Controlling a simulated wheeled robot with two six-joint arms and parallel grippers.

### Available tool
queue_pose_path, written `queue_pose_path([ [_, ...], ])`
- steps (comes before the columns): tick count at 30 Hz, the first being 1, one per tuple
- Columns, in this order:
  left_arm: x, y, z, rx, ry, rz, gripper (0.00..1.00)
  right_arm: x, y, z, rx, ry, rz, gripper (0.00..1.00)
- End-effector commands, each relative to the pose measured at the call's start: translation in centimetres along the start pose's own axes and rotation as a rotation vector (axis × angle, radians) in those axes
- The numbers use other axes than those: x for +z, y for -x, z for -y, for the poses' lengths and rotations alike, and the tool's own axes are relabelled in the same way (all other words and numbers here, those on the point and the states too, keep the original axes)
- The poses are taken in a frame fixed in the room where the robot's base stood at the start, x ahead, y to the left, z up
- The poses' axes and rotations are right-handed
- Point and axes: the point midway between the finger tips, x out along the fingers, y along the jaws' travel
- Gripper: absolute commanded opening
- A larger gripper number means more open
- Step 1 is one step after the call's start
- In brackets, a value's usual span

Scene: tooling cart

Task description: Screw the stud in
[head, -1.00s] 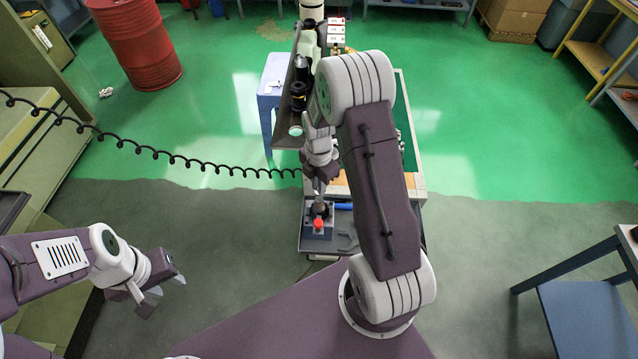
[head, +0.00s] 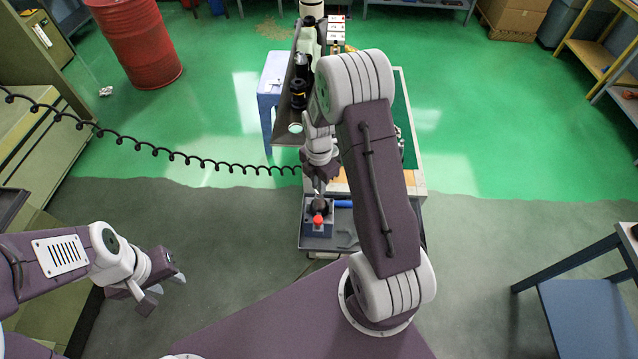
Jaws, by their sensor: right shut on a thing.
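My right gripper (head: 319,187) points down over a small blue-grey fixture block (head: 317,228) with a red knob (head: 318,220), at the near end of the cart. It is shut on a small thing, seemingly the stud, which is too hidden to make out. A dark round part (head: 321,207) sits on the block right under the fingertips. I cannot tell whether the stud's lower end is in its hole. My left gripper (head: 164,290) hangs at the lower left, away from the cart, with its fingers apart and empty.
The block stands in a grey tray (head: 318,243) with a blue-handled tool (head: 343,204) and a dark bent tool beside it. Dark bottles and a black cylinder (head: 298,95) stand on the shelf behind. A coiled black cable (head: 190,160) crosses from the left to my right wrist.

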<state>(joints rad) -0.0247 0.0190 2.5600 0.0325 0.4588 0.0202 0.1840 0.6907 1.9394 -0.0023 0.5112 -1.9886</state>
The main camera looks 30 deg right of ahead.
Motion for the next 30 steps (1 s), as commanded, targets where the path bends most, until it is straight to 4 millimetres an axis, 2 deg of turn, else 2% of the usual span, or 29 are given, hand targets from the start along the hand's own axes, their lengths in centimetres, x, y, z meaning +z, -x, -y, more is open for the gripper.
queue_pose_path([
  [30,0.06,-0.62,0.01,0.0,0.0,0.0,0.36,-0.02,-0.97,0.01,0.0,0.0,0.0,0.0],
])
